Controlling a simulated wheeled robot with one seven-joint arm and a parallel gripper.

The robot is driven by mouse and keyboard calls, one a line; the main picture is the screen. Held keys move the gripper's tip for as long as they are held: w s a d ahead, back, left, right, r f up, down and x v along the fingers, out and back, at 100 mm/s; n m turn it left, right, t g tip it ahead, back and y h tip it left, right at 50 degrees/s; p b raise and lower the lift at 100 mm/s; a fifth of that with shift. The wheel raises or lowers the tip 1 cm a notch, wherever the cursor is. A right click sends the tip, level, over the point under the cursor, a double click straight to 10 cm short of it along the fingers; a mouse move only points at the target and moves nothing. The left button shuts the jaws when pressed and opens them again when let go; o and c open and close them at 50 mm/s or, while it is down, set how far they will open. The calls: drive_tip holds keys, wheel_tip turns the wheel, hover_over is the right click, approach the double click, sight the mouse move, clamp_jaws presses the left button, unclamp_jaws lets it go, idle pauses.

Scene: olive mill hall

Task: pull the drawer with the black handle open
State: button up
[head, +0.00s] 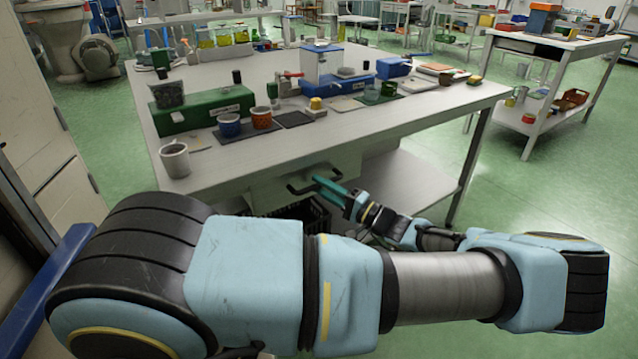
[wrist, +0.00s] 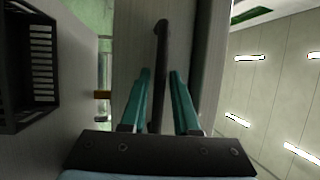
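The drawer (head: 270,192) is a pale grey box front under the near edge of the work table. Its black bar handle (head: 296,190) shows in the head view, partly covered by my gripper (head: 328,186). In the wrist view the handle (wrist: 161,60) runs lengthwise between the two teal fingers of my gripper (wrist: 160,95). The fingers stand apart, with a gap on each side of the bar, so my gripper is open around the handle and not clamped on it. The drawer front (wrist: 133,45) lies just beyond the fingertips. The drawer looks shut.
The white work table (head: 400,125) carries a white mug (head: 175,160) near its front edge, a green box (head: 200,110) and a blue-based device (head: 322,70). A black crate (wrist: 30,60) sits below the drawer. Green floor (head: 540,200) is free at the right.

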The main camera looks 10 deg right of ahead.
drive_tip(key=shift+w+a, duration=0.3)
drive_tip(key=shift+c, duration=0.2)
clamp_jaws()
idle(1.1)
